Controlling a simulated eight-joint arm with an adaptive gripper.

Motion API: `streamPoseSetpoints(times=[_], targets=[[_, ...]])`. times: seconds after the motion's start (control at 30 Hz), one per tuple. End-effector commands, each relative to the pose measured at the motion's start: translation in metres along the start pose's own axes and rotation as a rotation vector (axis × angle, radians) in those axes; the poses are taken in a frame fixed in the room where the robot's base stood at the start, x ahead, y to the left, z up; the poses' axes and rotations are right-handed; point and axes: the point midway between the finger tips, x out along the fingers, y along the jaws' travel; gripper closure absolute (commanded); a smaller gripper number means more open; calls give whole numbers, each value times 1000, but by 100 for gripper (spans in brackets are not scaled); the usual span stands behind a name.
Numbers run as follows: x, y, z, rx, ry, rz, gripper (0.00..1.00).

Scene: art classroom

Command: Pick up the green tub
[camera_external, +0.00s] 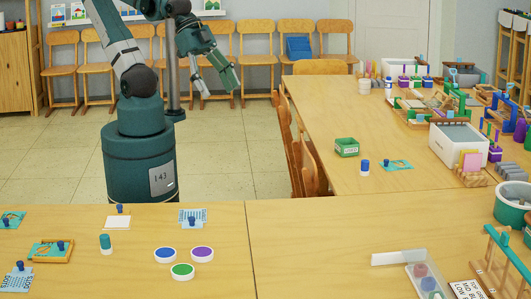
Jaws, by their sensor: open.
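A low round white-rimmed tub with a green top (182,272) sits on the near table. A blue-topped one (165,255) and a purple-topped one (202,254) sit just behind it. A small green rectangular box with a pale label (347,147) stands on the far right table; I cannot tell from its look whether it also counts as a green tub. My gripper (221,90) hangs open and empty in the air, above and behind the near table in the picture. It is well apart from all of these. Nothing hides the green-topped tub.
A teal glue bottle (105,244) and a white pad with a blue-knobbed piece (117,221) lie left of the tubs. A clear tray (426,280), a wooden rack (500,262) and a grey-green bucket (512,204) crowd the right. The near table's middle is clear.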

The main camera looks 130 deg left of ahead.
Motion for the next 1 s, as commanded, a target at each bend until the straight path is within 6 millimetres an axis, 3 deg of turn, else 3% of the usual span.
streamPoseSetpoints(times=[0.53,1.0], targets=[[3,-10,-11,-26,-17,-14,35],[24,-59,-52,-142,-100,-70,35]])
